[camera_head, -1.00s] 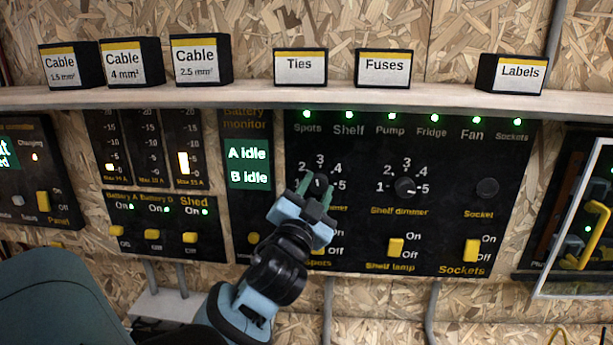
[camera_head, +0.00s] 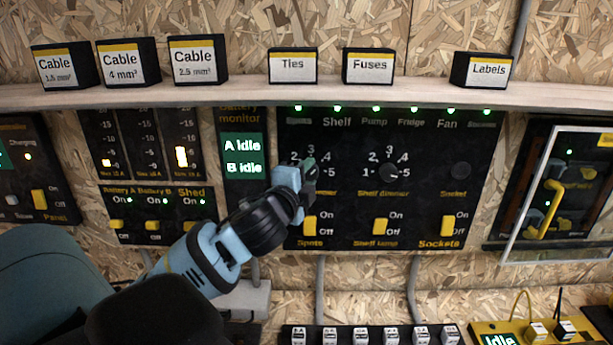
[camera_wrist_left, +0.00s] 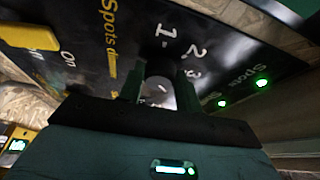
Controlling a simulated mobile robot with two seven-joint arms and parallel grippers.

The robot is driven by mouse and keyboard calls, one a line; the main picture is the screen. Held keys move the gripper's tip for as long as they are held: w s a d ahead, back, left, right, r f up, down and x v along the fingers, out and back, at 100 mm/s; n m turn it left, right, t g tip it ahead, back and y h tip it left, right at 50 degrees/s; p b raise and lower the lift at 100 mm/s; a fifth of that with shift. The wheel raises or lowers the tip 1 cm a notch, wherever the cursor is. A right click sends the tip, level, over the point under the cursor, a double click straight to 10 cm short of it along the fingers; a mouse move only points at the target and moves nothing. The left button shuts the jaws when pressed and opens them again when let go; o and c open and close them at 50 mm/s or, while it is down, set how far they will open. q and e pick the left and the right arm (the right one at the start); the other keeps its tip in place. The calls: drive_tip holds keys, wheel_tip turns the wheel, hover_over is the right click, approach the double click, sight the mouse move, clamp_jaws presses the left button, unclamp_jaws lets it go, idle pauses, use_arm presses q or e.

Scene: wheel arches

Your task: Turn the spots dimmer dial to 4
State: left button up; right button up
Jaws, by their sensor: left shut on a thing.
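The spots dimmer dial sits on the black switch panel (camera_head: 350,225), left of the shelf dimmer dial (camera_head: 390,172). The left gripper is shut on this dial. The dial's exact setting is hard to read. My right gripper is not in view.
Below the dials are the yellow Spots switch (camera_head: 309,226), Shelf lamp switch (camera_head: 380,226) and Sockets switch (camera_head: 447,226). The shelf (camera_head: 300,95) with labelled boxes juts out above the panel. A framed door (camera_head: 560,195) stands at the right.

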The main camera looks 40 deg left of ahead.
use_arm(q)
drive_tip(key=shift+m, duration=0.6)
drive_tip(key=shift+g, duration=0.3)
drive_tip(key=o, duration=1)
